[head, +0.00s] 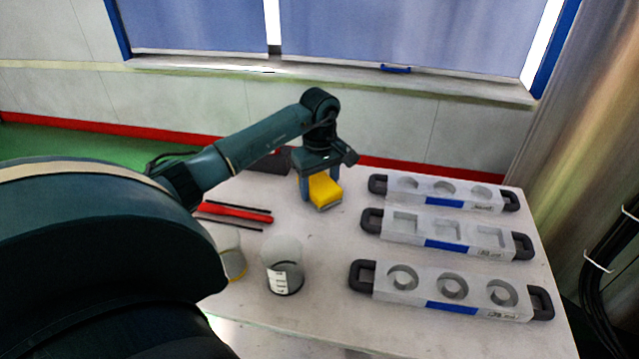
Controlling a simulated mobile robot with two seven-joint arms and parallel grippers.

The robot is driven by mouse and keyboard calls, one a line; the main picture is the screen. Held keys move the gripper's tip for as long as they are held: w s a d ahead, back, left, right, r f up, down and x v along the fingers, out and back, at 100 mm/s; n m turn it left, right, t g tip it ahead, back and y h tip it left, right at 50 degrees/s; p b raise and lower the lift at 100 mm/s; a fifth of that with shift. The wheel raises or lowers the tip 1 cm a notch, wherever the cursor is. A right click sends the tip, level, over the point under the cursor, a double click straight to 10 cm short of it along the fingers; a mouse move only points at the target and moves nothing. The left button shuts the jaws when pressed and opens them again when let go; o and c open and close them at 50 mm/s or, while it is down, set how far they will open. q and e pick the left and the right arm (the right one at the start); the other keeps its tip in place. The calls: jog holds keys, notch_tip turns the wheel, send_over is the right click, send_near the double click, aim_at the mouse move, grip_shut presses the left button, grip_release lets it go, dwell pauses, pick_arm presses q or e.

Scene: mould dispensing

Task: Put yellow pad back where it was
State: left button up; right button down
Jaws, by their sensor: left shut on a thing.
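The yellow pad (325,190) is at the far middle of the white table. My left gripper (320,178) points down and is shut on the yellow pad, with one finger showing at the pad's left side. The pad is at or just above the table top; I cannot tell if it touches. My right gripper is not in view.
Three grey moulds with dark handles (440,192) (448,233) (452,289) lie on the table's right side. A clear beaker (283,265) stands near the front, with another container (230,255) beside it. A red tool (235,212) and black rods lie left of the pad.

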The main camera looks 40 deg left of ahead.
aim_at(319, 183)
pick_arm(q)
jog(key=shift+f, duration=0.15)
jog(key=o, duration=1.1)
notch_tip(319, 183, up, 12)
dwell(0.4)
